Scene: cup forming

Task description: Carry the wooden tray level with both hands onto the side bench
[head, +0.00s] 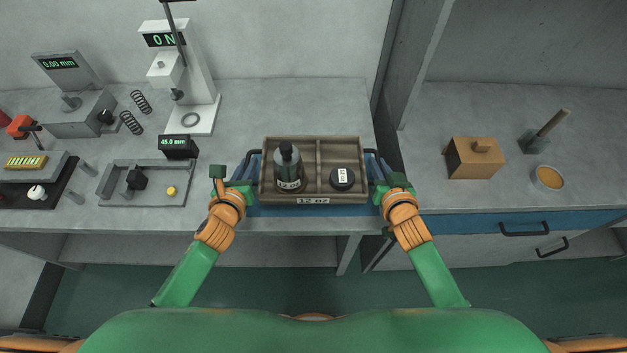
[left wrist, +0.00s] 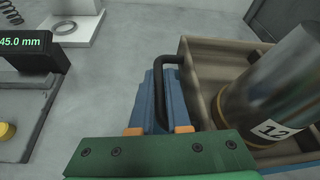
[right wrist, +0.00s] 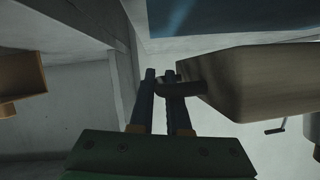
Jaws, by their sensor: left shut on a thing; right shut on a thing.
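The wooden tray (head: 318,143) is in the middle of the head view, at the front edge of the main bench, with a "12 oz" label on its front. It looks level. A dark metal cylinder marked 12 (head: 288,172) stands in its left compartment and a black labelled disc (head: 342,178) lies in its right one. My left gripper (head: 250,168) is shut on the tray's left handle (left wrist: 167,72). My right gripper (head: 377,166) is shut on the right handle (right wrist: 182,88). The side bench (head: 480,195) is at the right. Whether the tray touches the main bench cannot be told.
On the side bench stand a wooden box (head: 474,160), a metal tool with a handle (head: 535,138) and a round cup (head: 548,178). A wall panel (head: 408,70) rises between the benches. Gauges and fixtures, including a 45.0 mm display (head: 177,146), crowd the main bench's left.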

